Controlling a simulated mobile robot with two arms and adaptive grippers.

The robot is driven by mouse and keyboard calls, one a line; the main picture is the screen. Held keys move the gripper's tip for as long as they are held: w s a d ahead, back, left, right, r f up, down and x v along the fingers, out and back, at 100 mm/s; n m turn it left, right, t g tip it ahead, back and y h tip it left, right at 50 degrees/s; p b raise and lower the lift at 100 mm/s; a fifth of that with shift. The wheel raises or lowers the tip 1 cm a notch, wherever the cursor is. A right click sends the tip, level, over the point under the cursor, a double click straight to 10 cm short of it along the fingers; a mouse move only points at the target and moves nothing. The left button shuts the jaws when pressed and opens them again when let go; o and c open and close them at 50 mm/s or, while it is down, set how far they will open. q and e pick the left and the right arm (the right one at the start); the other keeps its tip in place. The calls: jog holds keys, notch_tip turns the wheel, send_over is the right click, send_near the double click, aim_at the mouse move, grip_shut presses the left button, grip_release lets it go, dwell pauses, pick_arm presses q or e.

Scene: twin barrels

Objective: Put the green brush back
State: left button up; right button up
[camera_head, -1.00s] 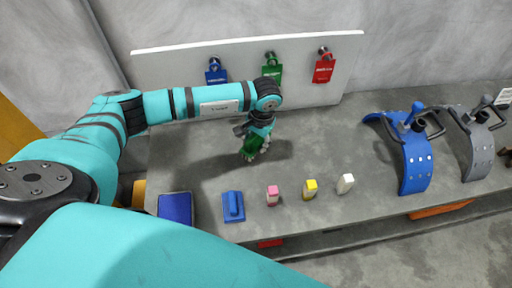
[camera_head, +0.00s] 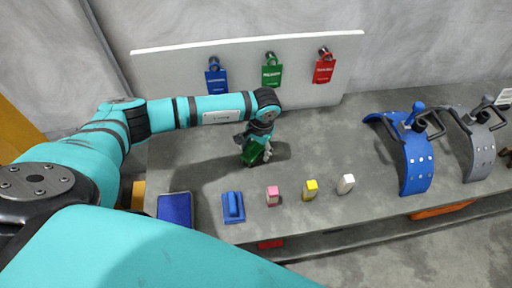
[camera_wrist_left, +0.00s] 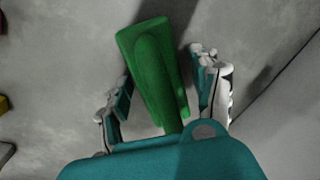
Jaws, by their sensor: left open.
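The green brush (camera_head: 252,153) is on the grey table, partly hidden behind my left gripper (camera_head: 256,155) in the head view. In the left wrist view the green brush (camera_wrist_left: 155,65) lies lengthwise between the two fingers of my left gripper (camera_wrist_left: 162,72). The fingers are open, with a gap showing on both sides of the brush. Its near end is hidden by the gripper's teal body. My right gripper is not in view.
A blue brush (camera_head: 232,207) and a blue pad (camera_head: 175,208) lie at the front left. Pink (camera_head: 272,196), yellow (camera_head: 310,190) and white (camera_head: 346,184) blocks stand beside them. Blue (camera_head: 407,150) and grey (camera_head: 482,140) curved panels are at right. A white board (camera_head: 160,72) with coloured tags stands behind.

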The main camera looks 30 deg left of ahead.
aim_at(258, 149)
pick_arm(q)
jog(key=shift+r, duration=0.1)
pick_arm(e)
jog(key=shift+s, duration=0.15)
pick_arm(q)
jog(key=r, duration=0.7)
jog(key=shift+d+p, duration=0.35)
jog(key=shift+d, duration=0.05)
jog(key=shift+r, duration=0.2)
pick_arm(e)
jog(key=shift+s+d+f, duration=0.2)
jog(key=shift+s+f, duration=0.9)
pick_arm(q)
jog(key=shift+s, duration=0.15)
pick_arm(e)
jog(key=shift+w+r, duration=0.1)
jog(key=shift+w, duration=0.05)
